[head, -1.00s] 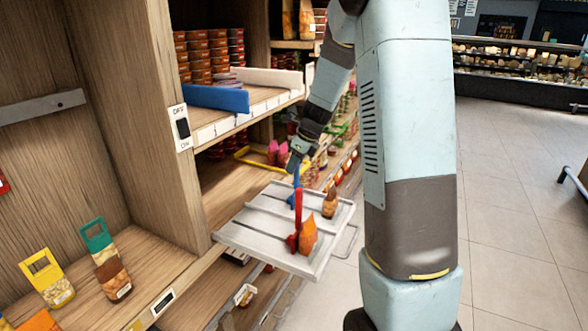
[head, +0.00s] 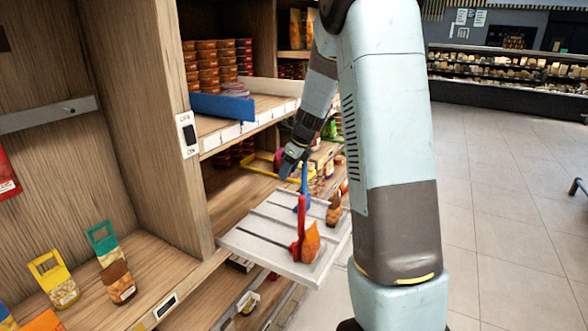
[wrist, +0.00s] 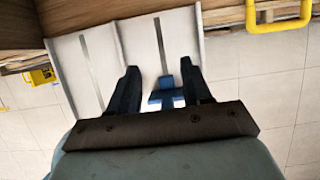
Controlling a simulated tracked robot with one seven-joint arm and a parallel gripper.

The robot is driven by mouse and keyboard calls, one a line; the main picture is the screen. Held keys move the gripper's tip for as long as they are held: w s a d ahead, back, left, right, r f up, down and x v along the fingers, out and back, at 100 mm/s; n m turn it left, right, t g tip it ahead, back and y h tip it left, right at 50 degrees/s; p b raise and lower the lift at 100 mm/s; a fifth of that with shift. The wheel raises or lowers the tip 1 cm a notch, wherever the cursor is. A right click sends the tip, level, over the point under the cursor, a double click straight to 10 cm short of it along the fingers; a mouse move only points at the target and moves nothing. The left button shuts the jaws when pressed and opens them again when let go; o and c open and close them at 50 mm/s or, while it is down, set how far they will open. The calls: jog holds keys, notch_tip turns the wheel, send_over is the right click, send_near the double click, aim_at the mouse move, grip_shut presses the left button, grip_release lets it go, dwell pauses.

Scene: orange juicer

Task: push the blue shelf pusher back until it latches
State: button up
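The blue shelf pusher (head: 304,183) stands upright on the light grey sliding tray (head: 262,238), behind a red pusher (head: 300,222). My gripper (head: 286,166) is just above and to the left of the blue pusher in the head view. In the wrist view my gripper (wrist: 160,68) has its two dark fingers spread apart with nothing held. A blue piece that looks like the pusher (wrist: 168,98) shows between the fingers, over a tray groove. I cannot tell whether a finger touches it.
A wooden shelf post (head: 170,110) stands on the left, with an on/off switch (head: 188,134). A yellow frame (head: 262,163) lies on the shelf behind. Open floor (head: 505,200) lies to the right.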

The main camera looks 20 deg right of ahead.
jog(key=v, duration=1.3)
jog(key=shift+s+d+r, duration=0.1)
jog(key=shift+d+r, duration=0.05)
jog(key=shift+r, duration=0.1)
